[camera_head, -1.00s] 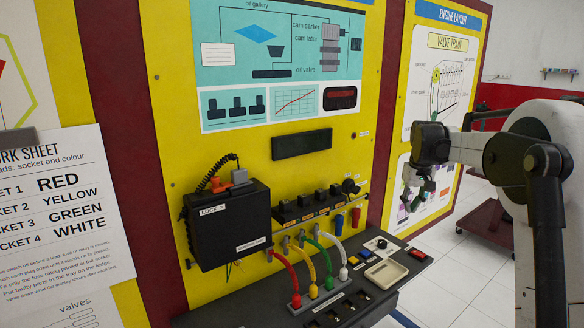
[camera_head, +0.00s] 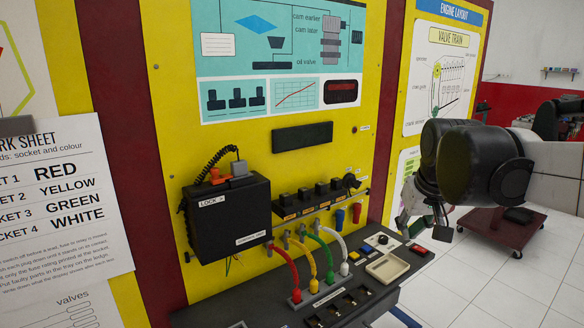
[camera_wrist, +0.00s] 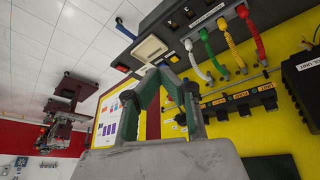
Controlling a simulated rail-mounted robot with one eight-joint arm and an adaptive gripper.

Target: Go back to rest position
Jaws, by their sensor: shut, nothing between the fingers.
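My gripper (camera_head: 424,232) hangs in front of the right part of the yellow training board (camera_head: 225,115) in the head view, above and to the right of the ledge. In the wrist view my gripper (camera_wrist: 160,76) has its fingertips together with nothing between them. Its fingers point toward the ledge (camera_wrist: 148,28). My gripper is apart from the red lead (camera_head: 293,272), yellow lead (camera_head: 311,268), green lead (camera_head: 327,258) and white lead (camera_head: 342,252). These leads arch from the row under the board down to the ledge.
A black box (camera_head: 230,218) is mounted on the board, left of a row of black modules (camera_head: 320,193). A pale tray (camera_head: 387,267) and a red button (camera_head: 419,250) are on the ledge. A dark red cart (camera_head: 497,235) stands on the open tiled floor at right.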

